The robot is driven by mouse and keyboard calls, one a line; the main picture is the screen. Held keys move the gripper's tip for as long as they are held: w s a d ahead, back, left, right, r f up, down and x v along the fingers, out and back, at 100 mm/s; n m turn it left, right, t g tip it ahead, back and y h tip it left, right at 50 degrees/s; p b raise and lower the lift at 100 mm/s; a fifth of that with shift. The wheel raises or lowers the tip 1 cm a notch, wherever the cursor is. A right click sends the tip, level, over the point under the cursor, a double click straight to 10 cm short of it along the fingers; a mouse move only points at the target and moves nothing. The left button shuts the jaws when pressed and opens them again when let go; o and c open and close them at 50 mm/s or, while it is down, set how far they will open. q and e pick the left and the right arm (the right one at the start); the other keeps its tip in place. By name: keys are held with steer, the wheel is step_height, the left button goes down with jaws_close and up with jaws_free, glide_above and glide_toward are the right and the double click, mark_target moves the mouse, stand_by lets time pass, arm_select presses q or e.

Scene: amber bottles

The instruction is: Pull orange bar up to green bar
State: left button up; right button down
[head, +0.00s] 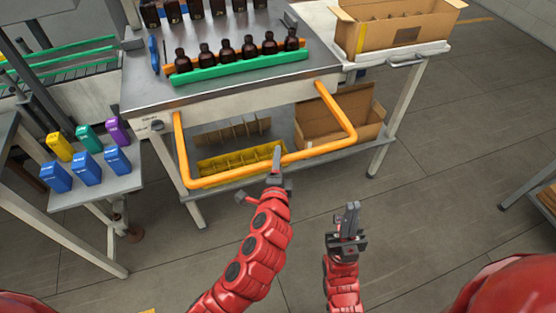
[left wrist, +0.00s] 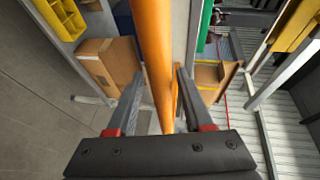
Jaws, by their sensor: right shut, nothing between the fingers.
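A green bar (head: 240,66) lies along the front of the steel table, with a row of several amber bottles (head: 226,50) standing behind it. An orange bar (head: 169,69) shows at the bottles, just behind the green bar and mostly hidden. A U-shaped orange handle (head: 345,115) sticks out from the table's front. My left gripper (head: 277,152) is at its front rail. In the left wrist view, the orange rail (left wrist: 152,40) runs between the two fingers (left wrist: 159,75), which stand apart with slight gaps beside it. My right gripper (head: 350,208) is shut and empty, in front of the handle.
Under the table are a yellow divided crate (head: 210,172) and a cardboard box (head: 312,143). Another open box (head: 385,40) stands on the cart at right. Coloured cartons (head: 88,170) stand on a side table at left. The floor at right is mostly clear.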

stand_by(0.3)
arm_select(q)
steer(key=shift+p+v, duration=2.2)
steer(key=shift+v, duration=6.55)
steer(key=shift+f, duration=0.15)
